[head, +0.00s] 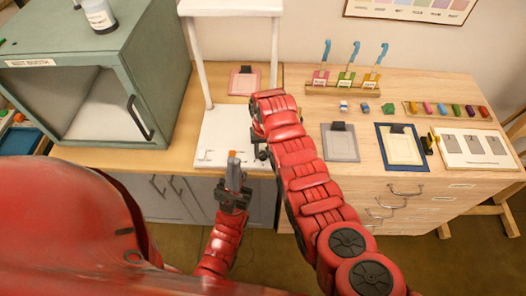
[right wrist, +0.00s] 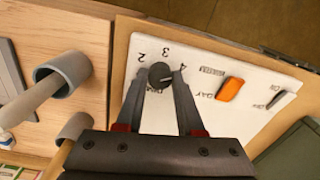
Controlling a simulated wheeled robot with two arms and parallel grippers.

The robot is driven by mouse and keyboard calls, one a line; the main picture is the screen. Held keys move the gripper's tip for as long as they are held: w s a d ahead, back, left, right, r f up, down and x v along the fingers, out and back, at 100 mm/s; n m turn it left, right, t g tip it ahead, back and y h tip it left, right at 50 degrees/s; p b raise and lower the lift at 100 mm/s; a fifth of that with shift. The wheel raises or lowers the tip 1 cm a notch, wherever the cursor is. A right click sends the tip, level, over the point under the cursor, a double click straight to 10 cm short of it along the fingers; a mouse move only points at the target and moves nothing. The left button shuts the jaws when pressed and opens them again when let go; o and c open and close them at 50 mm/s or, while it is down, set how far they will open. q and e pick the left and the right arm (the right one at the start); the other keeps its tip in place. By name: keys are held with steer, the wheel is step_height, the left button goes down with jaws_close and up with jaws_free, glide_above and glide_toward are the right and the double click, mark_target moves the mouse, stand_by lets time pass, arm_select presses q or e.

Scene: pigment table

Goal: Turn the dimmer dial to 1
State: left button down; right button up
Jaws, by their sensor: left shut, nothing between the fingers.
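The dimmer dial (right wrist: 160,74) is a small round black knob on a white panel (right wrist: 215,122) in the right wrist view. The numbers 2, 3 and 4 show around it; I cannot make out a 1. A pale mark on the knob seems to point toward the 4 side. My right gripper (right wrist: 159,82) is open, with one fingertip on each side of the knob; I cannot tell whether they touch it. In the head view my right arm hides most of the dial area. My left gripper (head: 234,163) is shut and empty, at the panel's front edge.
An orange switch (right wrist: 230,89) sits beside the dial on the panel. The white lamp stand (head: 203,65) rises behind. A green cabinet (head: 130,60) stands at left. Pads, pigment blocks and a brush rack (head: 340,90) lie at right.

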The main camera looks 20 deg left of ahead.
jaws_close()
